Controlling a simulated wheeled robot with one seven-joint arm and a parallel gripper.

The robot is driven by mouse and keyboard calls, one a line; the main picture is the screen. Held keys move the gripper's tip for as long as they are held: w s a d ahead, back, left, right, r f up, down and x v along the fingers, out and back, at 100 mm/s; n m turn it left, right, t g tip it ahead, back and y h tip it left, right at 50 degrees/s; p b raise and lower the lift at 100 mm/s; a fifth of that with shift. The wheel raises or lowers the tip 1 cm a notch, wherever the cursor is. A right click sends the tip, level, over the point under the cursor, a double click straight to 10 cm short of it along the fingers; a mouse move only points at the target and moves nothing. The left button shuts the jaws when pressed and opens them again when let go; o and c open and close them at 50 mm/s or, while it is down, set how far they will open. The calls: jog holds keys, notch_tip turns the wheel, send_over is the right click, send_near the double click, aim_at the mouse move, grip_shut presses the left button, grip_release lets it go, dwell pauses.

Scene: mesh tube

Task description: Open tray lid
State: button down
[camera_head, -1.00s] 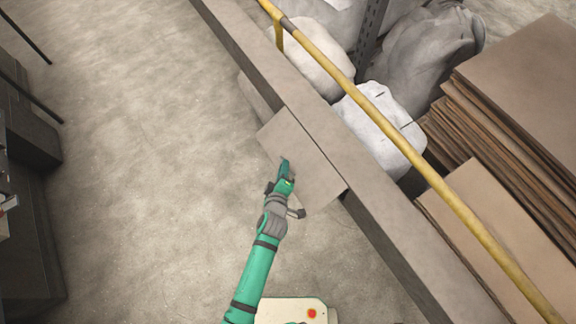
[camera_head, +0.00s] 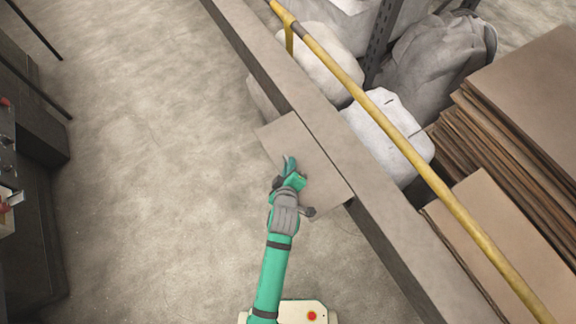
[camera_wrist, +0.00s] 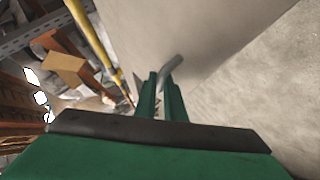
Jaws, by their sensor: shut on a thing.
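The tray lid (camera_head: 322,180) is a flat beige-grey panel along the near side of the long ledge in the head view. In the wrist view the lid (camera_wrist: 165,35) fills the top middle as a large pale panel. A thin grey handle (camera_wrist: 172,66) stands out from it. My gripper (camera_head: 289,164) is over the lid's outer part. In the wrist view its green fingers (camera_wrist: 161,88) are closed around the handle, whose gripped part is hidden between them. The inside of the tray is not visible.
A long ledge (camera_head: 385,240) with a yellow rail (camera_head: 420,165) above it runs diagonally to the right. Pale sacks (camera_head: 390,125) and stacked brown boards (camera_head: 510,150) lie behind it. Dark machinery (camera_head: 35,200) stands at the far left. The floor (camera_head: 150,160) between is clear.

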jog(key=shift+s+d, duration=0.1)
jog(key=shift+d, duration=0.7)
jog(key=c, duration=1.8)
grip_release()
jog(key=shift+f, duration=0.1)
jog(key=shift+c, duration=0.2)
jog(key=shift+a, duration=0.2)
jog(key=v, duration=1)
jog(key=shift+s+a, duration=0.25)
jog(key=shift+s, duration=0.1)
jog(key=shift+a, duration=0.1)
jog(key=s+r+m+t, duration=0.1)
jog(key=s+r+m, duration=0.1)
jog(key=s, duration=0.5)
jog(key=s+r+m+t, duration=0.1)
jog(key=s+r+m, duration=0.2)
jog(key=s, duration=0.4)
jog(key=s+r+m+t+y, duration=0.1)
jog(key=s+r+m, duration=0.2)
jog(key=s, duration=0.5)
jog(key=shift+a+r+m, duration=0.2)
jog(key=shift+a+m, duration=0.25)
jog(key=shift+m, duration=0.45)
